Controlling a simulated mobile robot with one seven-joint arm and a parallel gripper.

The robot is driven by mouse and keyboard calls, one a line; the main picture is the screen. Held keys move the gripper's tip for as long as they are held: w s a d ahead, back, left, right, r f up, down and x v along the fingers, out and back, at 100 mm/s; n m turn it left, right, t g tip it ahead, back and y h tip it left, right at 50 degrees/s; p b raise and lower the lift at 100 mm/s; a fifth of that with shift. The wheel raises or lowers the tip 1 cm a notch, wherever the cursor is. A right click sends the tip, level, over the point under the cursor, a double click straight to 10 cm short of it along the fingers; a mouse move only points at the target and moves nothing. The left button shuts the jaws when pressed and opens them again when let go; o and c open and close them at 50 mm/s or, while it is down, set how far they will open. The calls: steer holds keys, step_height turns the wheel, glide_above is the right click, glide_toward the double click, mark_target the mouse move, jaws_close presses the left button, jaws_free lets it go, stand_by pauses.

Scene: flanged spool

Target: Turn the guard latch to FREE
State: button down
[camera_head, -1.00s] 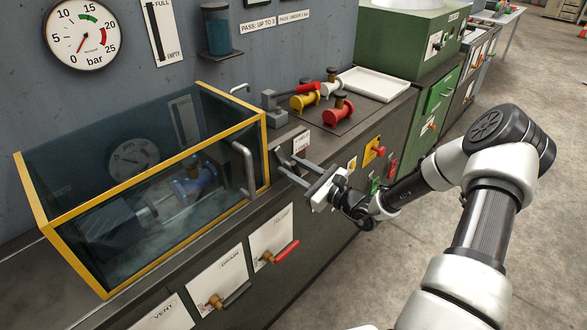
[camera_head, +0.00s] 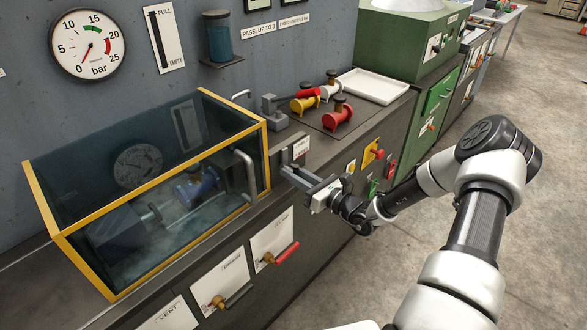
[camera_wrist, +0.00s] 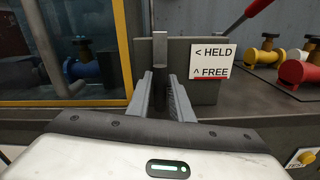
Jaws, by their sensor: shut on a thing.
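The guard latch (camera_wrist: 159,48) is a narrow grey bar on a grey block (camera_wrist: 200,92) beside the guard's right edge. It stands upright in the wrist view, in line with the up arrow of FREE on the label (camera_wrist: 212,62); HELD has a left arrow. My gripper (camera_wrist: 161,78) is shut on the latch, with one finger on each side of its lower part. In the head view my gripper (camera_head: 287,171) reaches the latch area at the bench front. The yellow-framed clear guard (camera_head: 268,165) is down over the blue spool (camera_head: 198,187).
A red lever (camera_wrist: 246,14) passes above the label. Red and yellow spools (camera_head: 338,114) lie on the bench to the right, with a white tray (camera_head: 373,86) behind. Valve handles (camera_head: 283,254) stick out of the bench front below. The floor at right is clear.

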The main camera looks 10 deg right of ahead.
steer(key=c, duration=1.7)
jaws_free()
steer(key=shift+s+d, duration=0.1)
steer(key=v, duration=1.7)
steer(key=shift+r, duration=0.1)
